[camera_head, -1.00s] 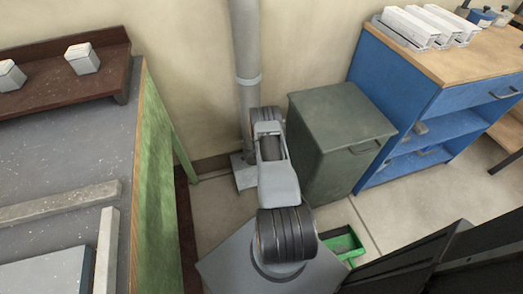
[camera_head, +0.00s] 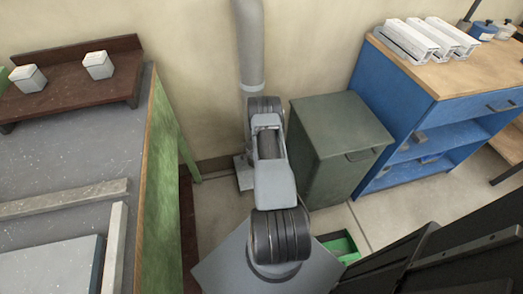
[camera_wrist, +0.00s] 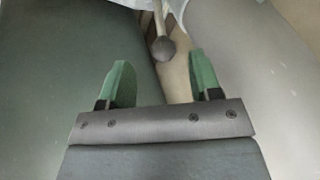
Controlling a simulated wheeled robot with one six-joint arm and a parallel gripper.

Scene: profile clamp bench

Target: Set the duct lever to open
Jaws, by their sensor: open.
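The grey duct pipe (camera_head: 251,45) runs up the wall behind my arm in the head view. A dark rounded knob on a thin rod, which looks like the duct lever (camera_wrist: 163,48), shows near the top middle of the wrist view. My gripper (camera_wrist: 160,80) has its two green fingers spread apart with nothing between them. The knob is beyond the fingertips, between their lines and apart from both. My gripper is hidden behind my arm in the head view. The lever's position marks cannot be made out.
A dark green bin (camera_head: 335,145) stands right of my arm, beside a blue cabinet (camera_head: 405,100) with white profiles (camera_head: 430,38) on top. A green-sided workbench (camera_head: 160,180) is close on the left. A green tray (camera_head: 340,246) lies on the floor.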

